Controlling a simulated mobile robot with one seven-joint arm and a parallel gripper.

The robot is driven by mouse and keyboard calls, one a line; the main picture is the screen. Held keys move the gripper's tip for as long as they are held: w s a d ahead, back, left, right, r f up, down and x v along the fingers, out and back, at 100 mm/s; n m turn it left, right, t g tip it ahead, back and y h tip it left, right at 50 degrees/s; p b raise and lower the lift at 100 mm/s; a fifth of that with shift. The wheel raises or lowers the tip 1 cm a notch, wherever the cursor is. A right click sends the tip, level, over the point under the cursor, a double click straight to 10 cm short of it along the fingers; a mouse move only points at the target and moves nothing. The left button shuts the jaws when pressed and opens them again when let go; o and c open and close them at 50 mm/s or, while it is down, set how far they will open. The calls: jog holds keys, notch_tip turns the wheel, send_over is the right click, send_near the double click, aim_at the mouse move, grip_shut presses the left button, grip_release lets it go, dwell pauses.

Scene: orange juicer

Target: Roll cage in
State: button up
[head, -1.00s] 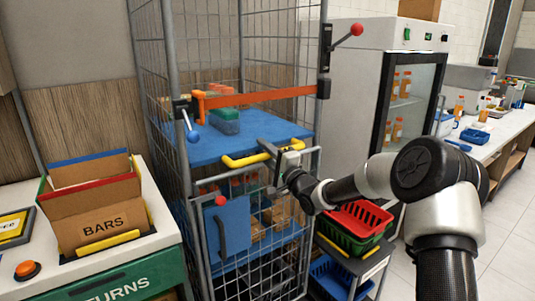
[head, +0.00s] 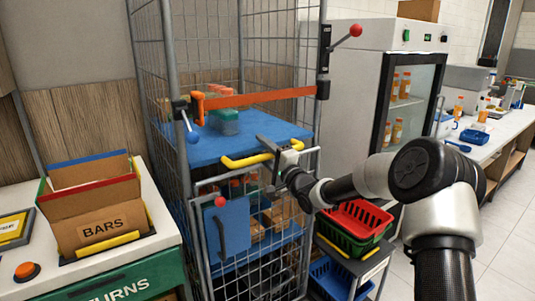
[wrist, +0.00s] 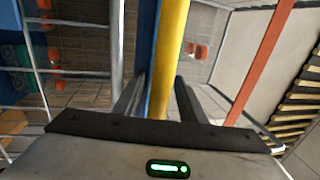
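The roll cage (head: 176,128) is a tall grey wire cage with blue shelves, standing upright in the middle of the head view. A yellow handle bar (head: 246,161) runs along the front of its upper blue shelf (head: 215,145). My gripper (head: 272,147) is at the right part of this bar. The fingers look apart, around the bar. An orange strap (head: 260,98) crosses the cage front above.
A counter with a BARS box (head: 103,213) is at left. At right are a glass-door fridge (head: 405,105) and a rack of red and green baskets (head: 355,220) close beside the cage and under my arm. Tiled floor is free at far right.

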jog(key=p+v, duration=0.1)
jog(key=v, duration=1.6)
jog(key=shift+d, duration=0.2)
jog(key=shift+s+r, duration=0.1)
jog(key=shift+r, duration=0.05)
jog(key=s+d+r+n+g+h, duration=0.2)
jog(key=s+d+n+g+h, duration=0.5)
jog(key=s+d+n+h, duration=0.5)
jog(key=s+a+r+m+g, duration=0.1)
jog(key=s+a+g, duration=0.1)
jog(key=s, duration=1)
jog(key=s+a+r+g, duration=0.1)
jog(key=s+a+g, duration=0.1)
jog(key=s, duration=1.1)
notch_tip(320, 180, up, 17)
jog(key=p, duration=1.8)
jog(key=shift+w+d, duration=0.3)
